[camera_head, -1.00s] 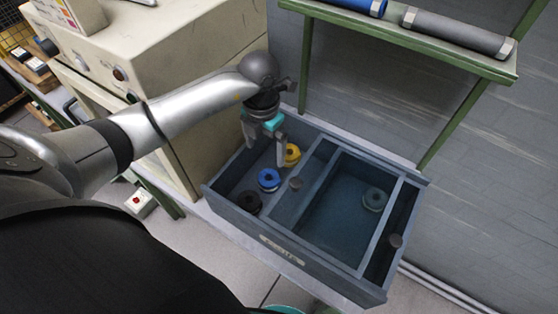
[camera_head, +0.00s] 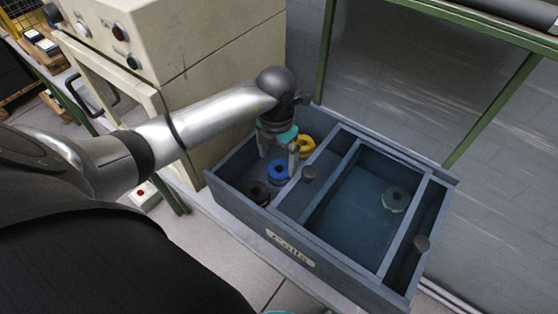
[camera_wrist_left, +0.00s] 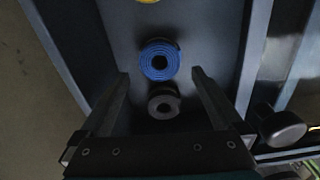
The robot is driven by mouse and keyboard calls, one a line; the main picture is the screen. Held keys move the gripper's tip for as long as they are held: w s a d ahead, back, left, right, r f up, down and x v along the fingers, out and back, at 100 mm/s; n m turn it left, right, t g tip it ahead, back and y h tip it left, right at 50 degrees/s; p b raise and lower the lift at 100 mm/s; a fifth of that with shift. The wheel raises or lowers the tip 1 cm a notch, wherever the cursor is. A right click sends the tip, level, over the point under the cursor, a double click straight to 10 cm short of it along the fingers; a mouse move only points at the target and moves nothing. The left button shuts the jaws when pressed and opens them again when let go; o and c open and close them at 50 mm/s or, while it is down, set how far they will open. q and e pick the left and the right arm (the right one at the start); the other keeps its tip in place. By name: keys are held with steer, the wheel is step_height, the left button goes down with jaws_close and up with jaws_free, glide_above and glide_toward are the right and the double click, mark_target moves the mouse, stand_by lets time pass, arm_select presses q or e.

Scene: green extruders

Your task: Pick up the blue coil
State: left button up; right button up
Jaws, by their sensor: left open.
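The blue coil (camera_head: 277,173) lies in the left compartment of the blue-grey drawer box (camera_head: 290,257), between a yellow coil (camera_head: 307,146) and a black coil (camera_head: 257,194). My left gripper (camera_head: 279,163) is open and empty, pointing down into that compartment at the blue coil and partly covering it in the head view. In the left wrist view the blue coil (camera_wrist_left: 159,60) shows its round end with a dark hole, lined up between the open fingertips (camera_wrist_left: 159,73). Whether the fingers reach around it, I cannot tell.
A grey coil (camera_head: 395,199) lies in the large middle compartment. A beige machine (camera_head: 200,50) stands behind left, and a green-framed rack (camera_head: 470,25) behind right.

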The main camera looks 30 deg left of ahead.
mark_target(279, 170)
arm_select(q)
steer(key=shift+w+f+b, duration=0.2)
steer(key=shift+f+b, duration=1.15)
steer(key=shift+f, duration=0.15)
steer(key=shift+w+f+b, duration=0.15)
steer(key=shift+f+b, duration=1.2)
steer(key=shift+f, duration=0.15)
steer(key=c, duration=1.4)
steer(key=shift+r, duration=0.1)
